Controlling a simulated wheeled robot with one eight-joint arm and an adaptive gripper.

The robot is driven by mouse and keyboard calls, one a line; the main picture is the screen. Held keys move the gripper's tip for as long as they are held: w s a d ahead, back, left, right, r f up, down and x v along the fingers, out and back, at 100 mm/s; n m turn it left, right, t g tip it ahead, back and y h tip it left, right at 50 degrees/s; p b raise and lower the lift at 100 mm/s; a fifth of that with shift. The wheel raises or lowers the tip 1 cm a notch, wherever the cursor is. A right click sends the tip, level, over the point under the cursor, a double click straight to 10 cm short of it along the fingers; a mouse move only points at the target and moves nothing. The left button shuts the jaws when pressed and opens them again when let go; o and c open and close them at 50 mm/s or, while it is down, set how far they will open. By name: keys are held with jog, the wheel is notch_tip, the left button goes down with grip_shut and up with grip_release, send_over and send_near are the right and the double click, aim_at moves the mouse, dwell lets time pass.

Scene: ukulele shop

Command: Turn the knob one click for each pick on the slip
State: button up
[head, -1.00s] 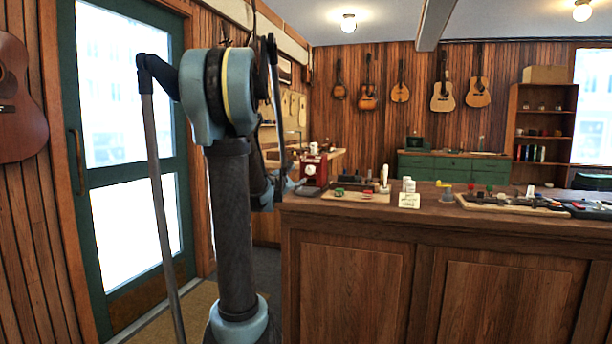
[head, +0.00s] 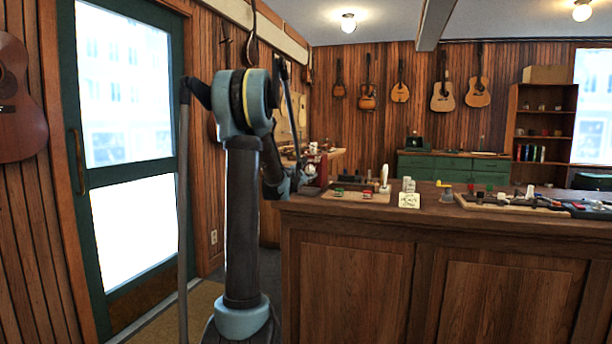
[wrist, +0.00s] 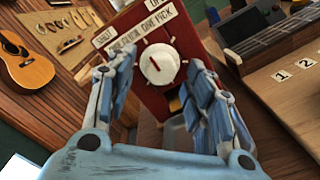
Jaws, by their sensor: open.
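The white knob (wrist: 161,65) has a thin red pointer line and sits on the front of a dark red box (wrist: 185,32) with white label strips, partly readable. My gripper (wrist: 160,56) is open, its fingers to the left and right of the knob in the wrist view. I cannot tell whether either finger touches it. In the head view my gripper (head: 305,186) is small and in front of the red box (head: 322,170), which is mostly hidden. A pale card (head: 409,200) with marks too small to read, possibly the slip, stands at the counter's front edge.
The wooden counter (head: 440,222) carries a board (head: 345,197) with small red and green items close to the right of the box. A tray of tools (head: 515,205) lies farther right. Numbered squares (wrist: 283,76) lie beside the box. A green door (head: 185,150) is at left.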

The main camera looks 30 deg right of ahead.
jog(key=shift+w+d, duration=0.3)
jog(key=shift+d, duration=0.1)
jog(key=c, duration=1)
jog(key=shift+s+m, duration=0.1)
jog(key=shift+m, duration=0.2)
jog(key=m, duration=0.5)
jog(key=shift+r, duration=0.1)
jog(key=m, duration=0.5)
jog(key=shift+r+m+y, duration=0.1)
jog(key=shift+m+y, duration=0.2)
jog(key=shift+y, duration=0.1)
jog(key=shift+c, duration=0.2)
